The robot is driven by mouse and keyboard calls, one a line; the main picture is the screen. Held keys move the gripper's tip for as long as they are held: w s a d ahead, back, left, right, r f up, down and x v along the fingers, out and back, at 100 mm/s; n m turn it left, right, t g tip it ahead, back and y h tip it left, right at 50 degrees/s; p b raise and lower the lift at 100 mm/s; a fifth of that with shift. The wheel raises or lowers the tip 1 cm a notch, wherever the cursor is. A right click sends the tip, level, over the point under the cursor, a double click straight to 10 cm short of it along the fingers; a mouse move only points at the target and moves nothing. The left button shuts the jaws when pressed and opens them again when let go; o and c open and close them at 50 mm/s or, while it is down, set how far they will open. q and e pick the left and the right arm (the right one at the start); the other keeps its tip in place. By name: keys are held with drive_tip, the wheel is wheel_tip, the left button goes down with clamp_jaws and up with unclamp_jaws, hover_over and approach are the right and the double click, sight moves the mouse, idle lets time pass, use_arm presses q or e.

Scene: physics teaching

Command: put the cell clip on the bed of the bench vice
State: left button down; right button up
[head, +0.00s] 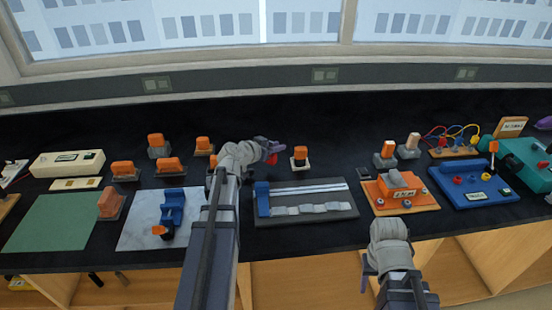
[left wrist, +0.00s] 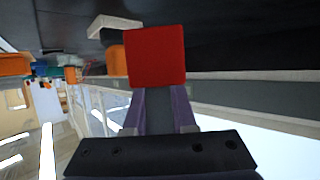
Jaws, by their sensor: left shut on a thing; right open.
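My left gripper (head: 270,147) is shut on a red block, which looks to be the cell clip (head: 271,158), held above the back middle of the dark bench. In the left wrist view the red clip (left wrist: 155,56) sits at the tips of the purple fingers (left wrist: 157,100), its square face towards the camera. The bench vice (head: 173,208) is blue with an orange handle end and stands on a pale marbled plate (head: 135,232), left of my left forearm and nearer the front. Its bed is small and hard to make out. My right gripper (head: 369,272) is open and empty at the bench's front edge.
A grey board (head: 330,214) with pale rails and a blue end block lies right of my left arm. Several orange-topped blocks stand around, one (head: 299,156) close to the held clip. An orange unit (head: 400,188) and blue box (head: 475,190) are at right. A green mat (head: 48,222) lies left.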

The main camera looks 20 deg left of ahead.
use_arm(q)
drive_tip(key=shift+f+b, duration=1.65)
drive_tip(key=shift+f, duration=0.15)
drive_tip(key=shift+f, duration=0.1)
drive_tip(key=shift+f, duration=0.15)
drive_tip(key=c, duration=0.7)
unclamp_jaws()
drive_tip(key=shift+c, duration=0.2)
drive_tip(key=shift+r, duration=0.3)
drive_tip(key=p+v, duration=0.4)
drive_tip(key=v, duration=0.8)
drive_tip(key=shift+f+p, duration=0.1)
drive_tip(key=shift+p, duration=0.2)
